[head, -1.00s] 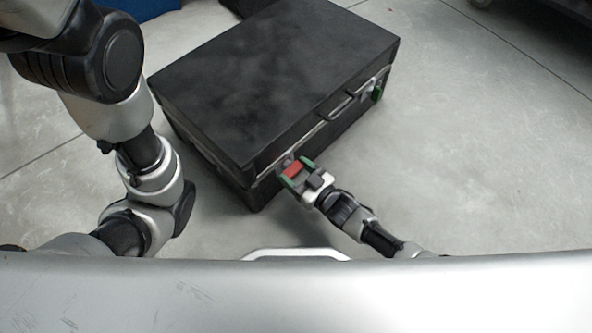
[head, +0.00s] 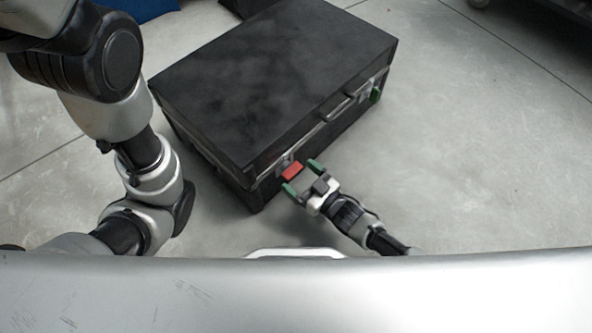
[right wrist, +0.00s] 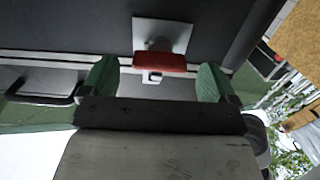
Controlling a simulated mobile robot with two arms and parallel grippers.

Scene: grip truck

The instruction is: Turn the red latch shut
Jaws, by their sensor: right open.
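The red latch (head: 292,171) is on the front face of a black case (head: 270,75), near its left front corner. It also shows in the right wrist view (right wrist: 160,61), on a metal plate at the lid seam. My right gripper (head: 302,175) has green fingertips spread apart in front of the latch. In the right wrist view the fingers (right wrist: 155,82) stand on either side of the latch's line, with the latch a little beyond the tips and nothing held. My left arm comes in at the left of the head view; its gripper is out of view.
A green latch (head: 376,94) is at the far right end of the case front. A handle (head: 335,108) sticks out between the latches. Grey floor (head: 480,170) is clear to the right. A dark object (head: 565,10) stands at the top right corner.

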